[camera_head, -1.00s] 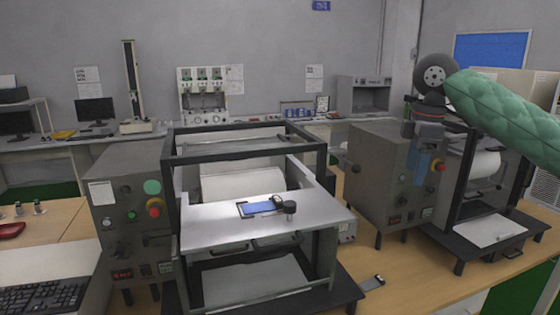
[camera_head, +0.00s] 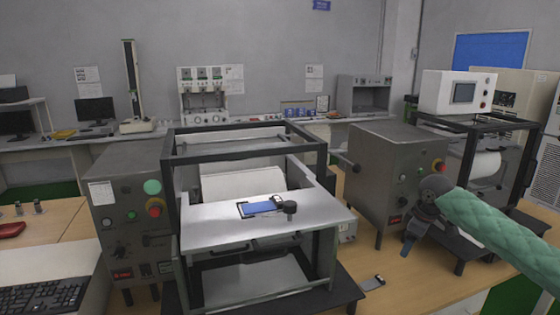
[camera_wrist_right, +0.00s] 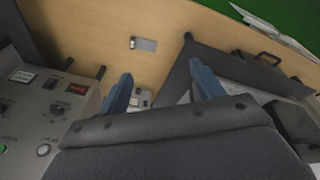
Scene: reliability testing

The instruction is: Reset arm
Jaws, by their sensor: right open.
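My right arm, in a green quilted sleeve, comes in from the right in the head view. My right gripper (camera_head: 407,246) points down in front of the right-hand test machine (camera_head: 398,165). In the right wrist view, the blue fingers of the right gripper (camera_wrist_right: 162,90) are spread apart with nothing between them. The machine's control panel (camera_wrist_right: 48,112) lies to their left. My left gripper is not in view.
A second test machine stands centre-left, with a blue device (camera_head: 260,208) on its metal plate (camera_head: 215,233). A small grey object (camera_head: 373,282) lies on the wooden table (camera_head: 420,278), also seen in the right wrist view (camera_wrist_right: 144,44). The table around it is clear.

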